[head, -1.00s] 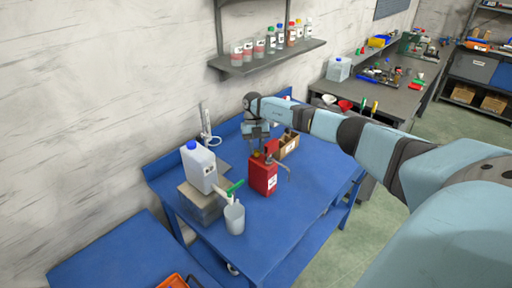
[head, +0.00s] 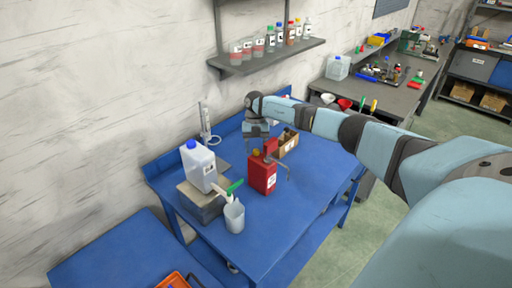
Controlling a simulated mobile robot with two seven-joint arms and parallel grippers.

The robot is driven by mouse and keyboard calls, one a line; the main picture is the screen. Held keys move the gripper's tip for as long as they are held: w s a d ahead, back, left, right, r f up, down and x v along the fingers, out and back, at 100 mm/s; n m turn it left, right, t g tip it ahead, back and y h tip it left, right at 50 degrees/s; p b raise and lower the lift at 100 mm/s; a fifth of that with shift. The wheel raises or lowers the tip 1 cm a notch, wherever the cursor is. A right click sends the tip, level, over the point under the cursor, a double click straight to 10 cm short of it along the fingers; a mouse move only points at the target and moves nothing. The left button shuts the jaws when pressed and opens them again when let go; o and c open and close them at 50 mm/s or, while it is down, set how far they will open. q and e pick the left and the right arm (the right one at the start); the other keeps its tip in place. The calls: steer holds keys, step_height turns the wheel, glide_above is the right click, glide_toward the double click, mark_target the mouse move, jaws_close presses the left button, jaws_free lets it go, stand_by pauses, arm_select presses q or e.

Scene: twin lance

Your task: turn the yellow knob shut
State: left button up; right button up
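A red canister (head: 263,178) with a white label stands upright on the blue table. A small yellow knob (head: 256,154) sits on its top left, and a thin grey spout sticks out on its right. My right gripper (head: 257,145) points down from above, directly over the knob. Its fingers are small and partly merge with the canister top, so I cannot tell whether they touch the knob or how far apart they are. My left gripper is not in view.
A white jug (head: 200,166) with a blue cap stands on a grey block (head: 203,203) to the left. A grey cup (head: 234,216) is below a green-handled tap (head: 235,187). An open cardboard box (head: 289,143) stands behind the canister. The table's right front (head: 300,210) is clear.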

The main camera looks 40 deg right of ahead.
steer(key=b+v, duration=0.3)
steer(key=v, duration=1.1)
steer(key=shift+s+f, duration=0.1)
steer(key=shift+f, duration=0.05)
